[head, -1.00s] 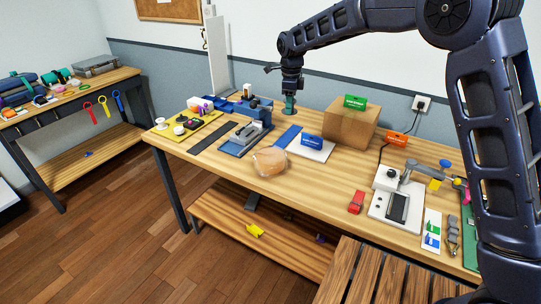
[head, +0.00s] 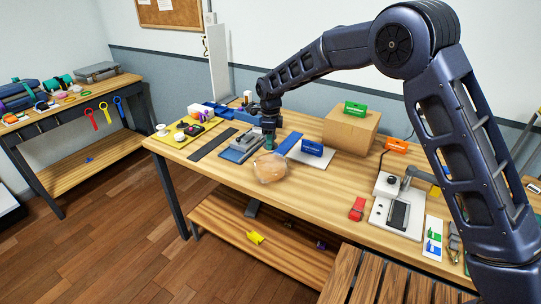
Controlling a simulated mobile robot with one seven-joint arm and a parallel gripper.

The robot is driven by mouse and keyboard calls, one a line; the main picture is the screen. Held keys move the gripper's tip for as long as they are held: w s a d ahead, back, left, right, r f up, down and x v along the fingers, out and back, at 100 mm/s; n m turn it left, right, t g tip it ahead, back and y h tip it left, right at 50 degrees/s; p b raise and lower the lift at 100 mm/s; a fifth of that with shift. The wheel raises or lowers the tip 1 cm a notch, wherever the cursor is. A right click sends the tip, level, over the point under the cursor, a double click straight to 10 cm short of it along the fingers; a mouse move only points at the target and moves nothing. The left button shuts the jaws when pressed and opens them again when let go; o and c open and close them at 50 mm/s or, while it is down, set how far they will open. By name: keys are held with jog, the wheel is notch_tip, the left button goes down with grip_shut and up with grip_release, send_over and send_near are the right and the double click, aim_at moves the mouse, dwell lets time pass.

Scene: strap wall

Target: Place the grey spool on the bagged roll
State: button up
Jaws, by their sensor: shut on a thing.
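The bagged roll (head: 270,168), a tan-orange roll in a clear bag, lies on the workbench near its front edge. My gripper (head: 268,133) is just behind and above the bagged roll, pointing down. It is shut on a small grey-green piece at its fingertips, which I take to be the grey spool (head: 268,143). It is mostly hidden by the fingers and too small to make out well. I see a slight gap or near overlap with the bag's back edge but cannot tell whether they touch.
A white board (head: 312,157) with a blue box (head: 312,148) lies to the right. A cardboard box (head: 350,131) stands behind it. A yellow tray (head: 172,141) with spools is at the left. Bench in front is clear.

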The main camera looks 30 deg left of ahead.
aim_at(270, 162)
jog(key=shift+f, duration=3.6)
jog(key=shift+f, duration=0.1)
jog(key=o, duration=1)
jog(key=shift+c, duration=0.2)
notch_tip(270, 162, up, 12)
